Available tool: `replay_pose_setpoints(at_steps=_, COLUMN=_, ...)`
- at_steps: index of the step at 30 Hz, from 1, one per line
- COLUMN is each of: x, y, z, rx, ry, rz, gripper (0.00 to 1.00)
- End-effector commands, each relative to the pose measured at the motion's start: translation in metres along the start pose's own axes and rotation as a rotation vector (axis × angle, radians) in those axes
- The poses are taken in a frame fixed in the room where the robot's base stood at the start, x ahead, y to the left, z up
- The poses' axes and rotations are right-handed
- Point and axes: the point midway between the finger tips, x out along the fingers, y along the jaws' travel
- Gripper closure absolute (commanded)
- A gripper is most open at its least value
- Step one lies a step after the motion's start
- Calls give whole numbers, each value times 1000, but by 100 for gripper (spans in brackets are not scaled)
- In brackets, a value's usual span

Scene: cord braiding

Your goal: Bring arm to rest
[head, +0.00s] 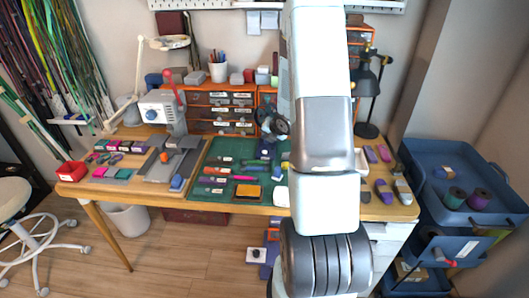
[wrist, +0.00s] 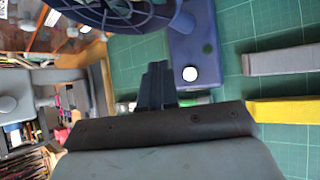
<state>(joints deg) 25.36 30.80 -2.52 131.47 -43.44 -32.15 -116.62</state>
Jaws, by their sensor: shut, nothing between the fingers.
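My arm stands upright in the head view and covers the middle right of the bench. My gripper (wrist: 157,80) shows in the wrist view as two dark fingers close together, shut and empty. They are over the green cutting mat (wrist: 225,125). A dark blue slotted disc (wrist: 120,12) on a blue base (wrist: 195,50) is close beyond the fingertips; I cannot tell whether they touch. The disc also shows in the head view (head: 271,122), just left of my arm. My gripper cannot be made out in the head view.
The wooden bench (head: 70,187) carries a grey press (head: 160,110) and orange drawer units (head: 217,112). The mat (head: 215,150) holds several small tools. A black lamp (head: 368,95) stands at the back right. Blue bins (head: 470,165) stand right of the bench; open floor (head: 190,255) lies in front.

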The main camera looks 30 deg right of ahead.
Motion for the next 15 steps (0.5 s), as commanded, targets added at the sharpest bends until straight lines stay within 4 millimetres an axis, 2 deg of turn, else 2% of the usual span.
replay_pose_setpoints(at_steps=6, x=-8, y=6, z=6, rx=0, ry=-1, rz=0, gripper=100)
replay_pose_setpoints(at_steps=15, x=-8, y=6, z=6, rx=0, ry=0, rz=0, gripper=100)
